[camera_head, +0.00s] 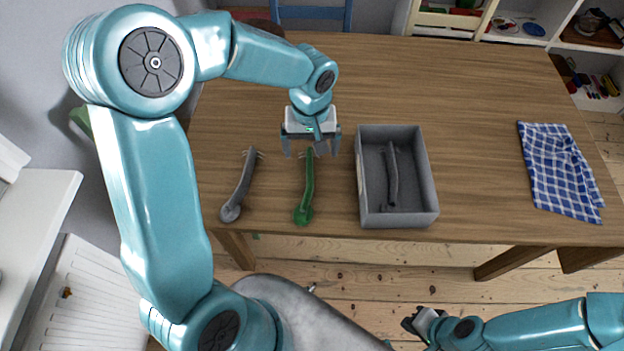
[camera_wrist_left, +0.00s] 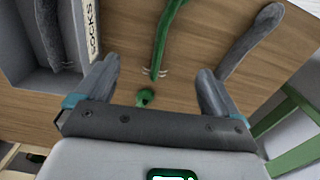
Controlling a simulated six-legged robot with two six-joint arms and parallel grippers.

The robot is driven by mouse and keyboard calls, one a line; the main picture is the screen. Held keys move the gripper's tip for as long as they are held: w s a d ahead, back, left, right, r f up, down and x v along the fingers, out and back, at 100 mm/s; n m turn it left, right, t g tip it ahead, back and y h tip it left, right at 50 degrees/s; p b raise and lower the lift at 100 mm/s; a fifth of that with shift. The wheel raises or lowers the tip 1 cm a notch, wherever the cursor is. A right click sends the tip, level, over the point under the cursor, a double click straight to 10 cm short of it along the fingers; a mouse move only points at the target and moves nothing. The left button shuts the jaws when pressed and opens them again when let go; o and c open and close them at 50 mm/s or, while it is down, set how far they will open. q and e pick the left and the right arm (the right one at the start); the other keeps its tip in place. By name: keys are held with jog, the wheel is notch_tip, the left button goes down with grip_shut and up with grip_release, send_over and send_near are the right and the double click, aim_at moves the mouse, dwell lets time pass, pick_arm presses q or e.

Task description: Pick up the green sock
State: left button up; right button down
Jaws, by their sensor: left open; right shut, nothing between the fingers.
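The green sock (camera_head: 309,182) lies lengthwise on the wooden table, between a grey sock (camera_head: 239,187) on its left and the grey box (camera_head: 429,188). My left gripper (camera_head: 312,151) is open and empty over the far end of the green sock. In the left wrist view, the green sock (camera_wrist_left: 165,38) lies ahead, between my two spread fingers (camera_wrist_left: 157,72). They do not visibly touch it. A small green patch (camera_wrist_left: 146,97) shows near the palm; I cannot tell what it is. My right gripper (camera_head: 422,322) is shut and empty, below the table's near edge.
The grey box, marked SOCKS in the left wrist view (camera_wrist_left: 93,35), holds another grey sock (camera_head: 392,172). A blue checked cloth (camera_head: 560,170) lies at the right. The table (camera_head: 480,130) is bare between box and cloth. A blue chair (camera_head: 315,14) stands behind.

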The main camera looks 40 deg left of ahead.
pick_arm(q)
send_over(310, 185)
notch_tip(310, 185, down, 9)
jog(key=shift+w+a+r, duration=0.1)
jog(key=shift+w, duration=0.05)
jog(key=shift+s+f, duration=0.25)
jog(key=shift+f, duration=0.15)
jog(key=f, duration=0.4)
jog(key=shift+w+f+p, duration=0.15)
jog(key=shift+w+p, duration=0.05)
jog(key=shift+p, duration=0.15)
jog(key=shift+s+f, duration=0.1)
jog(key=shift+f, duration=0.1)
jog(key=c, duration=1.1)
